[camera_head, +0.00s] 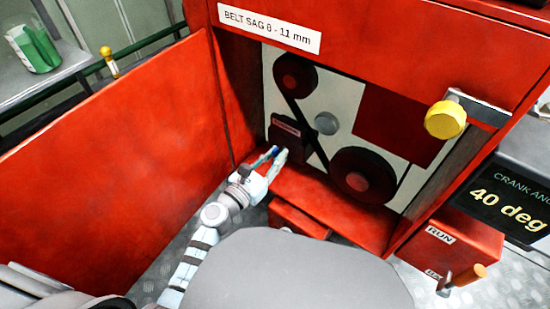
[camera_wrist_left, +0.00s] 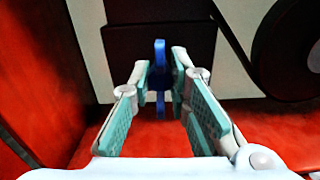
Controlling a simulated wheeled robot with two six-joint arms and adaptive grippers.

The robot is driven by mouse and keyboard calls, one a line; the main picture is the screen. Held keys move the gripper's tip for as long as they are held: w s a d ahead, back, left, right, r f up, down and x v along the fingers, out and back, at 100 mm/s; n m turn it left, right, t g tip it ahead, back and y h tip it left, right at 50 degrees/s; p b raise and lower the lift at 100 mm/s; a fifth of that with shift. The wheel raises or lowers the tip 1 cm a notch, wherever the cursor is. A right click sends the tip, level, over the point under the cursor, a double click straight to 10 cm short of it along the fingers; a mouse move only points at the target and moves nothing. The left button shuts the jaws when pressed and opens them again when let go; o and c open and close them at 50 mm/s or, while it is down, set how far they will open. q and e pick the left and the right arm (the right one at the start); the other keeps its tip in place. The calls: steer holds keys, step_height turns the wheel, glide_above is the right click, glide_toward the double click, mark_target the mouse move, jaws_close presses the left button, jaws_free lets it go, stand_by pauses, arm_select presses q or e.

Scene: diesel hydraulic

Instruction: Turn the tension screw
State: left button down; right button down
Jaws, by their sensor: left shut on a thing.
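The tension screw shows as a blue winged head (camera_wrist_left: 160,52) in the left wrist view, upright in front of a dark block (camera_wrist_left: 160,25). In the head view only a small blue bit of the screw (camera_head: 272,151) shows at the fingertips. My left gripper (camera_head: 277,160) reaches into the red housing, below the dark block (camera_head: 288,134). In the left wrist view, its fingertips (camera_wrist_left: 160,78) are on both sides of the blue head, shut on it. Part of the head is hidden by the fingers. My right gripper is not in view.
The belt (camera_head: 310,123) runs between an upper pulley (camera_head: 295,77) and a lower pulley (camera_head: 363,176), right of the gripper. A red door (camera_head: 115,150) stands open at left. A yellow knob (camera_head: 445,119) and an orange-handled lever (camera_head: 468,275) are at right. A display reads 40 deg (camera_head: 508,203).

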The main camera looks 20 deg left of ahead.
arm_select(q)
steer(key=shift+f, duration=0.1)
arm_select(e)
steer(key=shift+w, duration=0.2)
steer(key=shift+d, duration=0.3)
arm_select(q)
steer(key=c, duration=1.5)
jaws_free()
steer(key=shift+s, duration=0.1)
steer(key=v, duration=1.2)
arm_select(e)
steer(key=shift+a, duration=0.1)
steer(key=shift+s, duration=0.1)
